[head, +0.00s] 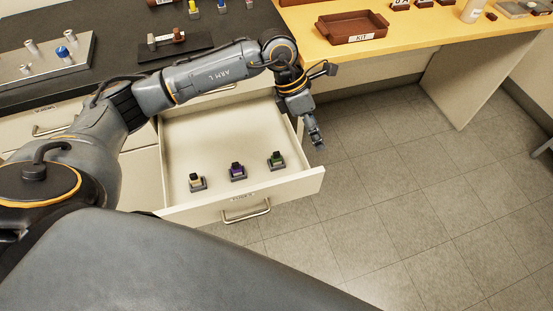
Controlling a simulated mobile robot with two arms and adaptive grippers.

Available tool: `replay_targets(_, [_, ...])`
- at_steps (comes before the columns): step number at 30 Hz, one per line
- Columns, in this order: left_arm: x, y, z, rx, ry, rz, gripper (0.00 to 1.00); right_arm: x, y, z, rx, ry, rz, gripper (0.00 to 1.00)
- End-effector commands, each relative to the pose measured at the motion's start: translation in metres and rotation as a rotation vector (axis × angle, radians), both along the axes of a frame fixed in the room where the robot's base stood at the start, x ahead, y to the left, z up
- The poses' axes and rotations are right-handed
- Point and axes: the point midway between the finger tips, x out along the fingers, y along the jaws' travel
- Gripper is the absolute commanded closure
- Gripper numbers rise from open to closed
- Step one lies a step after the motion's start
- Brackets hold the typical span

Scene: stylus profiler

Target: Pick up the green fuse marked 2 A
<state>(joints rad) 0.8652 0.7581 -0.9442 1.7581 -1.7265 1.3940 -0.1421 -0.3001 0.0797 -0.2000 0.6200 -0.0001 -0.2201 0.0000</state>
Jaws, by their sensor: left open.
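The green fuse (277,155) sits upright in a small dark holder at the right of the open drawer (195,132). Its 2 A marking is too small to read. A purple fuse (237,167) and a tan fuse (196,178) stand to its left in similar holders. My left gripper (318,143) is open and empty, pointing down at the drawer's right side wall, to the right of the green fuse and apart from it. My right gripper is out of view.
The drawer's front with its handle (246,212) faces the tiled floor. A metal plate with posts (45,62) and a dark block (172,44) are on the black worktop. A brown kit tray (351,27) stands on the yellow table. The floor at the right is clear.

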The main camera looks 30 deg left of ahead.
Motion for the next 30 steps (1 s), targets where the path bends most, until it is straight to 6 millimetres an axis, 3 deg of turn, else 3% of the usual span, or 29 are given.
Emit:
replay_targets(3, [-0.001,0.052,-0.019,0.254,0.030,0.066,0.55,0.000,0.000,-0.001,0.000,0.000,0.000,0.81])
replay_targets(6, [-0.002,0.082,-0.023,0.390,0.044,0.119,0.55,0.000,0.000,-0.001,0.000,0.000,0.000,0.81])
replay_targets(9, [-0.003,0.096,-0.026,0.456,0.051,0.148,0.55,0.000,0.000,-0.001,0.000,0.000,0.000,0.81])
replay_targets(21, [-0.004,0.099,-0.094,0.469,0.055,0.152,0.55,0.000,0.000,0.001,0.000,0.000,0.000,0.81])
replay_targets(30, [-0.005,0.098,-0.119,0.467,0.055,0.151,0.55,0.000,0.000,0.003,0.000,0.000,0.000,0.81])
